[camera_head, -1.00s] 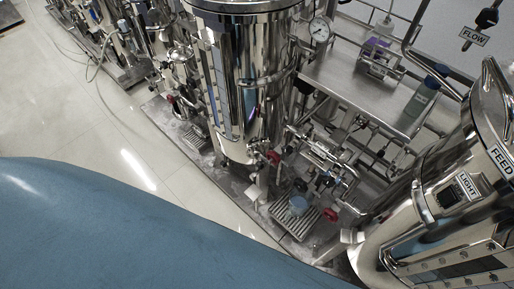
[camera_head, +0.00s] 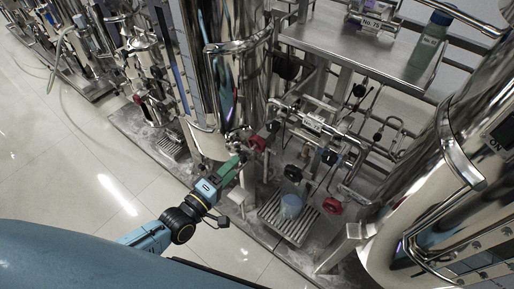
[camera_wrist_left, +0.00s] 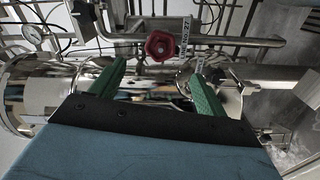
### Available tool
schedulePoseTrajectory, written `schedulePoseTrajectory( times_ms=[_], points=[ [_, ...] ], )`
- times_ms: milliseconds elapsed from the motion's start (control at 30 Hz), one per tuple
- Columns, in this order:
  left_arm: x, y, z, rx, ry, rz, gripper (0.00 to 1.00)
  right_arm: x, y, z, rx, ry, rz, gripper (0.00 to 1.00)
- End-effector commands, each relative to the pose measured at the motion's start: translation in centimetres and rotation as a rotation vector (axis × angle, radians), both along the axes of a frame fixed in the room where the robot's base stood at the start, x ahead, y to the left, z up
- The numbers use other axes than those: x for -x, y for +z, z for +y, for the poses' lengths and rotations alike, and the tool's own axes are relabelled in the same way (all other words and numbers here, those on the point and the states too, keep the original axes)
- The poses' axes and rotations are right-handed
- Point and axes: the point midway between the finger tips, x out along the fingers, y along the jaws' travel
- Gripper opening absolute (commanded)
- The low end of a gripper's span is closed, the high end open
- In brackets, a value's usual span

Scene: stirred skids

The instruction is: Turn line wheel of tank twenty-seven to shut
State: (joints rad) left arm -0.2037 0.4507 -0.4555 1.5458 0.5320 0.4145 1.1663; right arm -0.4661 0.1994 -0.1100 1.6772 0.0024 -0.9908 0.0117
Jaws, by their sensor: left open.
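A red hand wheel (camera_head: 258,143) sits on the pipework beside the foot of the middle steel tank (camera_head: 232,75). My left gripper (camera_head: 241,158) has green fingers and reaches toward the wheel in the head view. It is open and empty in the left wrist view (camera_wrist_left: 158,72), apart from the wheel. A second red wheel (camera_head: 332,206) sits lower right. My right gripper is out of view.
A blue-lidded bottle (camera_head: 428,45) stands on the steel shelf (camera_head: 345,45). A large tank (camera_head: 455,190) fills the right. Pipes crowd the wheels; the tiled floor at left (camera_head: 60,170) is mostly clear.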

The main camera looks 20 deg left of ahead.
Motion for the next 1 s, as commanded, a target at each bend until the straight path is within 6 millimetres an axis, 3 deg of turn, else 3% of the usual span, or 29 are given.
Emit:
schedulePoseTrajectory(
  times_ms=[500,700,1000],
  points=[
    [-9.5,-0.1,-3.5,-0.004,0.001,-0.001,0.75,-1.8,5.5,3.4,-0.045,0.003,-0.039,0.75],
    [-11.2,-0.1,-4.1,-0.006,0.001,0.002,0.75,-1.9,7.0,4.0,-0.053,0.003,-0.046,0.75],
    [-11.6,-0.1,-4.2,-0.006,0.0,0.003,0.75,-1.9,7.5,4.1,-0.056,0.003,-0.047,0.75]
  ],
)
